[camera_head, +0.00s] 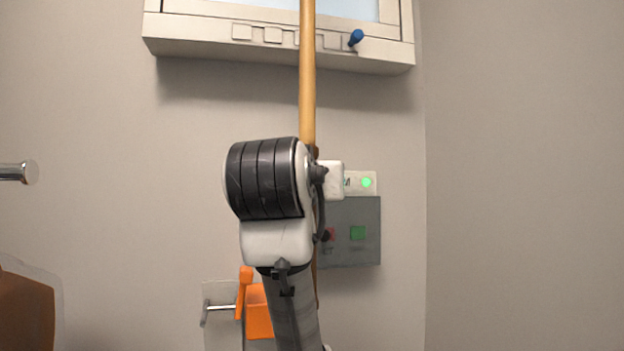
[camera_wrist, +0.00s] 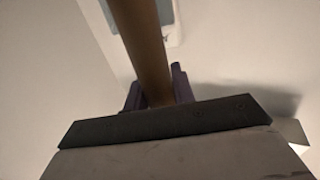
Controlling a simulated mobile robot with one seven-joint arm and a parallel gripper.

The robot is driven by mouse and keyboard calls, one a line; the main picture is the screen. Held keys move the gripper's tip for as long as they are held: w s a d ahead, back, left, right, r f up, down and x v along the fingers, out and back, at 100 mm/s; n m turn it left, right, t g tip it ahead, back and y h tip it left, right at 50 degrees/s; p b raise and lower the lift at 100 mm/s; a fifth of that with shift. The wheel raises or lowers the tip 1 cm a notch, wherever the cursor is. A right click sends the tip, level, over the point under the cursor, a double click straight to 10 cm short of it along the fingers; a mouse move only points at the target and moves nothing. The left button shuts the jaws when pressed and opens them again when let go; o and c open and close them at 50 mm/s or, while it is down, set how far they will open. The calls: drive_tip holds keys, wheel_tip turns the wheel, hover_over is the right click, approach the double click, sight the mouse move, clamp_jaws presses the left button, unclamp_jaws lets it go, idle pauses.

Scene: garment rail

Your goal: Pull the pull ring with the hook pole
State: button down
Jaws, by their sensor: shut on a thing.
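The hook pole (camera_head: 307,75) is a long light-wood shaft. It stands almost upright in the head view and runs out of the top of the picture, so its hook end is not seen. My gripper (camera_wrist: 157,90) is shut on the pole, with a dark finger on each side of the shaft in the wrist view. There the pole (camera_wrist: 140,40) also leads up out of the frame. In the head view my arm hides most of the gripper and part of the lower pole. I cannot see the pull ring in either view.
A pale-framed window or cabinet (camera_head: 200,30) with a blue knob (camera_head: 356,38) is high on the wall behind the pole. A grey control box (camera_head: 368,225) with a green button and an orange-handled fixture (camera_head: 259,312) are lower. A metal rail end (camera_head: 20,173) is at left.

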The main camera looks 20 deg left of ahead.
drive_tip(key=w+a+p, duration=0.3)
drive_tip(key=w+a, duration=0.2)
drive_tip(key=w, duration=0.2)
drive_tip(key=shift+w, duration=0.3)
idle(0.7)
drive_tip(key=shift+a+p, duration=0.15)
drive_tip(key=shift+p, duration=0.15)
idle(0.4)
drive_tip(key=shift+f, duration=0.15)
